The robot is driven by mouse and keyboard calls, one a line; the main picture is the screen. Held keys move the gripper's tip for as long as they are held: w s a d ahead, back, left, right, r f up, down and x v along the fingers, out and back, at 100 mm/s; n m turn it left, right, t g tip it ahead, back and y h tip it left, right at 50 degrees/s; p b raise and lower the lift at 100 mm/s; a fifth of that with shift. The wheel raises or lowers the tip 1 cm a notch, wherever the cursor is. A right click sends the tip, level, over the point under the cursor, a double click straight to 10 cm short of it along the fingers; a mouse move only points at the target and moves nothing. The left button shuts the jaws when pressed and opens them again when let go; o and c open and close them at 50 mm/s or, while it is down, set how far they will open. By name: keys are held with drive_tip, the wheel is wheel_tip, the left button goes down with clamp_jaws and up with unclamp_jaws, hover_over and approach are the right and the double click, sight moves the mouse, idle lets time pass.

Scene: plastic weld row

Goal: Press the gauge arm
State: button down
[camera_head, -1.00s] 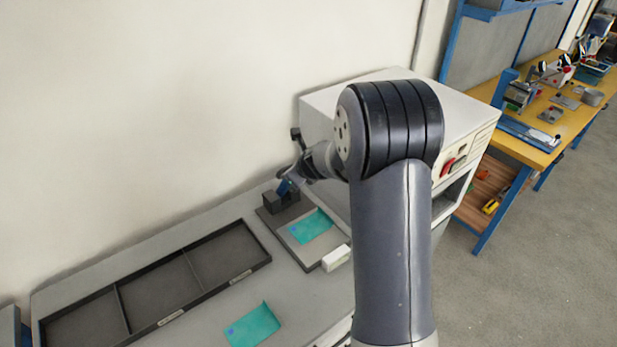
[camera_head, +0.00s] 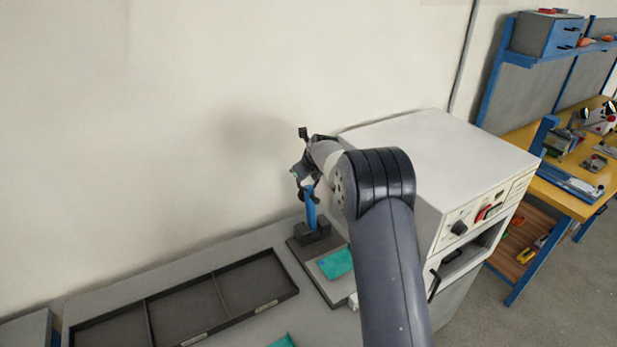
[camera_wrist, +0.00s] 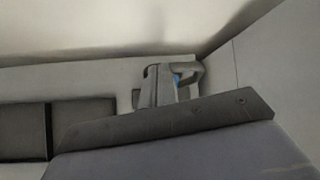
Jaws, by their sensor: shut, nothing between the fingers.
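The gauge has a blue arm (camera_head: 310,208) that stands nearly upright from a dark block (camera_head: 313,233) on a dark base plate (camera_head: 301,257) by the wall. A teal sheet (camera_head: 336,264) lies on the plate beside the block. My gripper (camera_head: 301,179) is at the upper end of the blue arm; I cannot tell whether it touches. Its fingers look shut and empty. My own wrist covers much of that view.
A white machine (camera_head: 440,150) with a knob and a red switch stands close at the right. A dark divided tray (camera_head: 150,300) lies on the grey bench at the left. Another teal sheet (camera_head: 282,342) is at the bottom edge. A yellow bench (camera_head: 575,200) stands far right.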

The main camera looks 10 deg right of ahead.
drive_tip(key=shift+w+a+f+g, duration=0.1)
drive_tip(key=shift+w+a+g, duration=0.15)
drive_tip(key=shift+w, duration=0.25)
drive_tip(key=shift+w+a+f+g, duration=0.15)
drive_tip(key=shift+w+g, duration=0.1)
drive_tip(key=shift+w, duration=0.25)
drive_tip(key=shift+w+a+r+g+h, duration=0.3)
drive_tip(key=shift+w+g, duration=0.1)
drive_tip(key=shift+w, duration=0.15)
drive_tip(key=shift+w+a+f, duration=0.1)
drive_tip(key=shift+w+a, duration=0.05)
drive_tip(key=shift+a, duration=0.1)
drive_tip(key=b+v, duration=0.4)
drive_tip(key=v, duration=0.7)
drive_tip(key=shift+d+g, duration=0.3)
drive_tip(key=shift+d, duration=0.05)
drive_tip(key=shift+w, duration=0.1)
drive_tip(key=p+x, duration=0.4)
drive_tip(key=x, duration=0.8)
drive_tip(key=shift+w+a, duration=0.25)
drive_tip(key=shift+w, duration=0.2)
